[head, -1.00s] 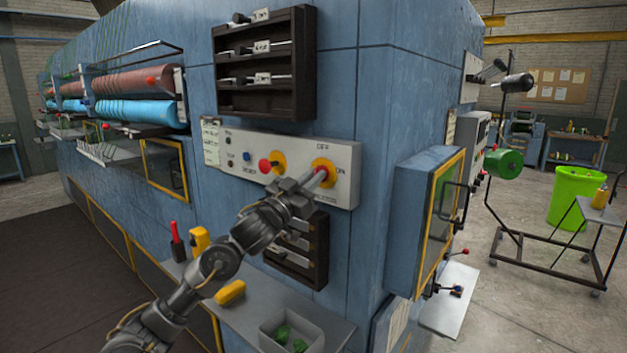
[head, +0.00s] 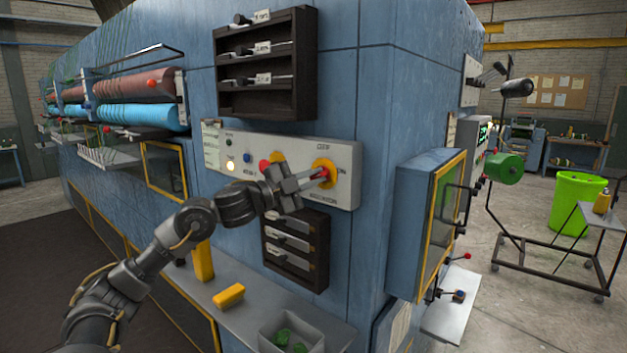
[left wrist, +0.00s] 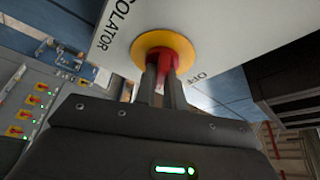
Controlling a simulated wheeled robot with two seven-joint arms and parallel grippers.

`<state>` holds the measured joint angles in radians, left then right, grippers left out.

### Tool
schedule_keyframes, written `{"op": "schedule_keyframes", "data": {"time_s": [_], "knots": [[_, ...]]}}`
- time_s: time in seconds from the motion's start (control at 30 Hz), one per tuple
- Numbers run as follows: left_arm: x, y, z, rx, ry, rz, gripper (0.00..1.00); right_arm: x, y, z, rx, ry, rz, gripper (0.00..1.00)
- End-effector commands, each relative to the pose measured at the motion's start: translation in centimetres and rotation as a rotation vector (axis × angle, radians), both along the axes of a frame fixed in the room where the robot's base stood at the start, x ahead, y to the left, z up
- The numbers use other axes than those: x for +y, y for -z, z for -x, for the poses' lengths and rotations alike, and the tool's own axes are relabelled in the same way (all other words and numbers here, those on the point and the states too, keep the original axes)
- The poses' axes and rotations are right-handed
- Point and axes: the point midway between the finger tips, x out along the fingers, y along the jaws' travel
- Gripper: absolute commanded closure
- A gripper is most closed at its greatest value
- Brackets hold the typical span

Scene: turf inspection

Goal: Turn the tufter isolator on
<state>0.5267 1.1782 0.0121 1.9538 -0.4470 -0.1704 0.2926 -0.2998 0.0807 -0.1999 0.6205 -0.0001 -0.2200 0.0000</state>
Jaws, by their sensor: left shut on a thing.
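The tufter isolator (head: 332,165) is a red handle on a yellow disc, at the right end of a light grey control panel (head: 290,148). OFF is marked above it and ON to its right. My left gripper (head: 316,176) is shut on the red handle. In the left wrist view the isolator's yellow disc (left wrist: 150,42) shows beyond the fingers (left wrist: 162,82), with the red handle between them. The handle seems turned mostly towards ON; its exact angle is partly hidden by the gripper. A lamp (head: 231,166) at the panel's left is lit. My right gripper is not in view.
A red mushroom button sits left of the isolator, close to my gripper. Dark racks stand above (head: 266,100) and below the panel. A shelf (head: 262,312) holds a yellow item (head: 229,296) and a grey bin (head: 268,342). A yellow-framed box (head: 400,215) juts out at right.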

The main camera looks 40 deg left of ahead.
Motion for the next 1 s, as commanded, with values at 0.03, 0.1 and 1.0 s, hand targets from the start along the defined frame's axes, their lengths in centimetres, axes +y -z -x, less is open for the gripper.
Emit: {"op": "schedule_keyframes", "data": {"time_s": [0.03, 0.1, 1.0], "knots": [[0.1, -0.2, 0.0, 0.000, -0.003, -0.044, 1.00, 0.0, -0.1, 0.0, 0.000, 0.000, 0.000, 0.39], [0.1, -0.2, 0.0, 0.002, -0.001, -0.107, 1.00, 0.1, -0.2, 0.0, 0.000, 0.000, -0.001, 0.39], [0.0, -0.1, 0.0, 0.011, 0.000, -0.490, 1.00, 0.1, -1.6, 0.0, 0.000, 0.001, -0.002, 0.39]]}}
